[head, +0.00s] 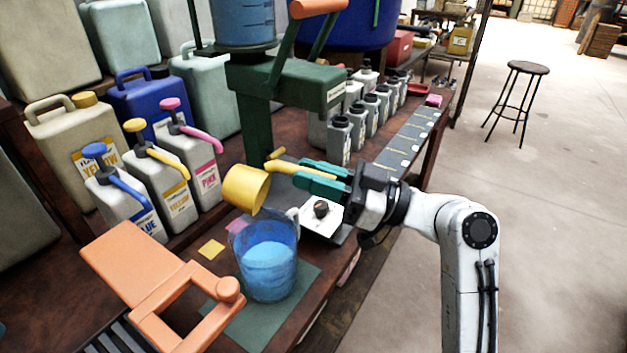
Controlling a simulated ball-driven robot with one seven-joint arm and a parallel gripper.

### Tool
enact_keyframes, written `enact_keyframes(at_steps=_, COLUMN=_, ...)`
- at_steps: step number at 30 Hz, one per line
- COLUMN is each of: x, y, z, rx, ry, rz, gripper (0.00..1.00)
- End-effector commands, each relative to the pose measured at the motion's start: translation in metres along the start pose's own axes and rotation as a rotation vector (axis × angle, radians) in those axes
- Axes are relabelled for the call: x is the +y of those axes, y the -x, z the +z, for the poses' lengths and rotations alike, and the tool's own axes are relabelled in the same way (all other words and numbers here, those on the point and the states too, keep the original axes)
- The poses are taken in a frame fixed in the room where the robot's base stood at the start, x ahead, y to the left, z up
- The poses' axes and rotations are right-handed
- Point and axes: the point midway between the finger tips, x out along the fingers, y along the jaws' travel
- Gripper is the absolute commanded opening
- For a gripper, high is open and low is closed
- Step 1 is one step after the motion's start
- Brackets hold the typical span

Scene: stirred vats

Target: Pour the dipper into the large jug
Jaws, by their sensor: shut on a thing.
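The yellow dipper (245,188) has its cup tilted on its side, above and a little left of the jug's rim. My gripper (322,180), with green fingers, is shut on the dipper's yellow handle, to the right of the cup. The large jug (267,275) is clear and stands upright on a green mat, with blue liquid inside. No stream shows between the cup and the jug. I cannot see whether the cup holds anything.
An orange bracket (155,285) stands close left of the jug. A green stand (258,125) rises behind the dipper. Pump bottles (165,188) stand at the left. The floor at right is open around a stool (520,95).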

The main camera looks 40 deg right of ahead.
Motion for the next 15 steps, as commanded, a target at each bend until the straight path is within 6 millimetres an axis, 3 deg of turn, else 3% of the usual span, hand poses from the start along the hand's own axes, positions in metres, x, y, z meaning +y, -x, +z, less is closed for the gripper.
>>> enact_keyframes(at_steps=15, x=-0.0003, y=0.004, z=0.0002, rx=0.058, ry=0.004, rz=0.003, gripper=0.0)
